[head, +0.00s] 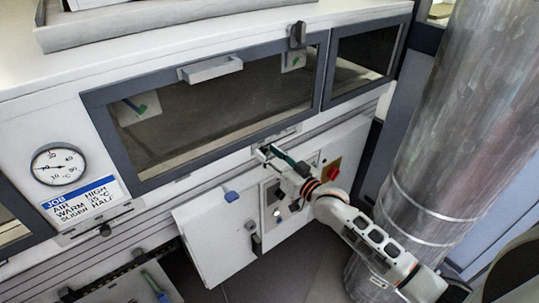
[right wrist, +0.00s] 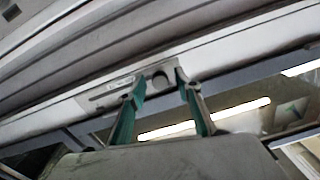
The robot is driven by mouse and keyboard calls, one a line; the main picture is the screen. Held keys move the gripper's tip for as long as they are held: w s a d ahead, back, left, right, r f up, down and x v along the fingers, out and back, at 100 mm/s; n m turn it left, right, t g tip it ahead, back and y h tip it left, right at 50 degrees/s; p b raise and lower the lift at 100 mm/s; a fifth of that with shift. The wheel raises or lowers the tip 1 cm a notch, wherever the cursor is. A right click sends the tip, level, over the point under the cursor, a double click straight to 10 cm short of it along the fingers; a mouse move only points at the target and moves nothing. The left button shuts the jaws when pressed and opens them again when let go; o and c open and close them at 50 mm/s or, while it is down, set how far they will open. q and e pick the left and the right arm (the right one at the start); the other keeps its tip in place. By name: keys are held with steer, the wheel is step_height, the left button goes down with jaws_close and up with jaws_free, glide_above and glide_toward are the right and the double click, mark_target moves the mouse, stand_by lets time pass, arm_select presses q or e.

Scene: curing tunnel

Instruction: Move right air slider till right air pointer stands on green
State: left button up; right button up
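The right air slider is a dark round knob (right wrist: 160,79) in a slotted light plate (right wrist: 108,92) below the long window. My right gripper (right wrist: 157,84) is at it, with its green-backed fingers apart, one on each side of the knob; a gap shows on both sides. In the head view the right gripper (head: 268,153) covers most of this slider.
A round °C dial (head: 58,164) and a blue-topped job card (head: 82,199) are on the left front, above another slider knob (head: 104,230). A window handle (head: 211,69), an ajar white door (head: 215,235), a red switch (head: 333,170) and a large metal duct (head: 455,130) surround the arm.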

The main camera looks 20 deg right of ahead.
mark_target(270, 144)
jaws_close()
steer(key=shift+w+d, duration=0.3)
steer(key=shift+d, duration=0.6)
steer(key=shift+w+d, duration=0.3)
steer(key=shift+d, duration=0.55)
steer(key=shift+a, duration=0.1)
jaws_free()
